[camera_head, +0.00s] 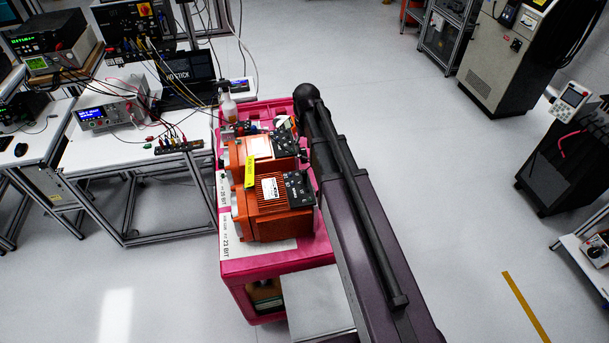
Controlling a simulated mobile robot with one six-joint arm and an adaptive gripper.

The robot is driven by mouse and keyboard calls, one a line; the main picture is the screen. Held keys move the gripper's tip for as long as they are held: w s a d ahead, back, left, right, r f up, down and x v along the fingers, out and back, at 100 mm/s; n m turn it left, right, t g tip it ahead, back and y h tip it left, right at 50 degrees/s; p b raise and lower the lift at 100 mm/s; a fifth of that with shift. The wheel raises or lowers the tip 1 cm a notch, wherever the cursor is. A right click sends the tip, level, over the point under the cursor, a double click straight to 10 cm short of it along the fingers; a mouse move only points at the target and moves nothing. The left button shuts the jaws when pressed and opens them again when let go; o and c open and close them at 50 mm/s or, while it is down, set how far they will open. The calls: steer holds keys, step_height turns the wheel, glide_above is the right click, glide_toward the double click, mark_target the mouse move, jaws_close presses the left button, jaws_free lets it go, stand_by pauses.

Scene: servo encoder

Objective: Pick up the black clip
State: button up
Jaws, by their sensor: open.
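I cannot make out the black clip for certain in the head view. Two orange servo motors, a front one (258,216) and a rear one (240,152), lie side by side on a pink cart (290,263). Each has a black block at its right end; the front block (298,189) is the clearer one. Small dark items (243,129) lie behind the motors, too small to tell apart. My gripper does not show. My own dark body parts cover the cart's right side and may hide things there.
A white workbench (85,155) with instruments and cables stands left of the cart. A spray bottle (228,104) stands at the cart's back. A grey cabinet (505,60) and a dark console (560,165) stand at the right. The floor between is clear.

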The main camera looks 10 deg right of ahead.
mark_target(305, 172)
steer(key=shift+f, duration=0.1)
step_height(305, 172, down, 8)
steer(key=b, duration=0.8)
steer(key=shift+f, duration=0.1)
steer(key=shift+f+b, duration=0.15)
steer(key=shift+b, duration=0.2)
steer(key=shift+w+a+f+b, duration=0.1)
steer(key=shift+f+b, duration=1.2)
steer(key=shift+w+a+f+b, duration=0.1)
steer(key=shift+f+b, duration=1.2)
jaws_close()
